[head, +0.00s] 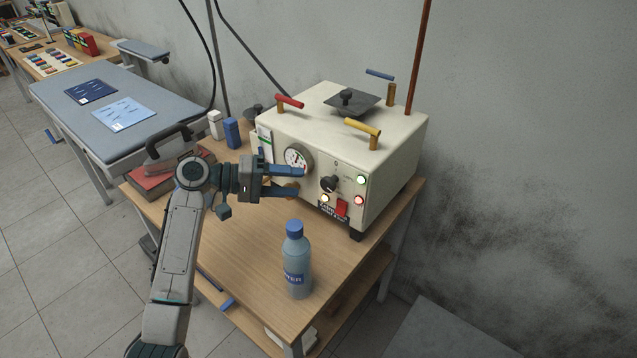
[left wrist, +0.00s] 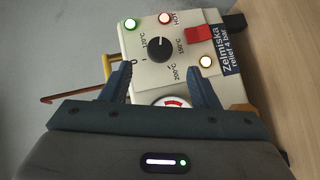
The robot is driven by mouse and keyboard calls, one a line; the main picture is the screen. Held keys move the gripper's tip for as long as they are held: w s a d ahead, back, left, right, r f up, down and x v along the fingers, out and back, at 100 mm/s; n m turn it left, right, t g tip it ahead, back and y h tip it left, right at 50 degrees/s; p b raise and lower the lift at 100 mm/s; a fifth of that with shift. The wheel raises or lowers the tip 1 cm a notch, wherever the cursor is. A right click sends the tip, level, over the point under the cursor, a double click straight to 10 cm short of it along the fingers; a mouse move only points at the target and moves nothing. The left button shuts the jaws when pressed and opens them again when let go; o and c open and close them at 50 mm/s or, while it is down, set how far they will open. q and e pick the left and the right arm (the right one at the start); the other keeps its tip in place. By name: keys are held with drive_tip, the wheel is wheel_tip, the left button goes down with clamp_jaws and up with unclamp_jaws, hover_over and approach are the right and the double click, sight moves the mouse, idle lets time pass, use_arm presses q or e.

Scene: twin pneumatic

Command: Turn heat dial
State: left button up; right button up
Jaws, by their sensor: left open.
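The heat dial is a black round knob (head: 329,184) on the front of a cream control box (head: 385,155). In the left wrist view the dial (left wrist: 160,50) sits among printed marks for 120, 150 and 200 °C. I cannot tell its pointer setting for sure. My left gripper (head: 299,180) is open and empty, with its blue fingers pointing at the dial from the left. In the left wrist view the fingers (left wrist: 157,78) stand apart on either side below the dial, and the dial appears clear of them. My right gripper is not in view.
A round gauge (head: 298,158) is beside the left gripper. A red switch (head: 341,208) and lit lamps (head: 359,200) surround the dial. A blue-capped bottle (head: 296,265) stands on the wooden table (head: 245,255) in front. Levers top the box, including a yellow one (head: 363,127).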

sight(325, 184)
use_arm(q)
drive_tip(key=p+x, duration=0.1)
drive_tip(key=x, duration=0.5)
drive_tip(key=shift+r, duration=0.1)
drive_tip(key=shift+w+d+f+p, duration=0.1)
drive_tip(key=shift+d+f+p, duration=0.2)
drive_tip(key=shift+d, duration=0.3)
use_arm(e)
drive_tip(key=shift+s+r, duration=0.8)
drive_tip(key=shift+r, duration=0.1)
use_arm(q)
drive_tip(key=c, duration=1)
drive_tip(key=shift+o, duration=0.2)
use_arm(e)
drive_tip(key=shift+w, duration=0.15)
use_arm(q)
drive_tip(key=shift+r, duration=0.1)
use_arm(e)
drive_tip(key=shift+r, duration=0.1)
use_arm(q)
drive_tip(key=m+y, duration=0.1)
drive_tip(key=m+y+p, duration=0.1)
drive_tip(key=shift+d+r+t+y+p, duration=0.1)
drive_tip(key=shift+r+t+y+p, duration=0.2)
drive_tip(key=shift+y, duration=0.1)
drive_tip(key=shift+m+t+y+p, duration=0.4)
drive_tip(key=shift+m+y+p, duration=0.45)
drive_tip(key=shift+y, duration=0.25)
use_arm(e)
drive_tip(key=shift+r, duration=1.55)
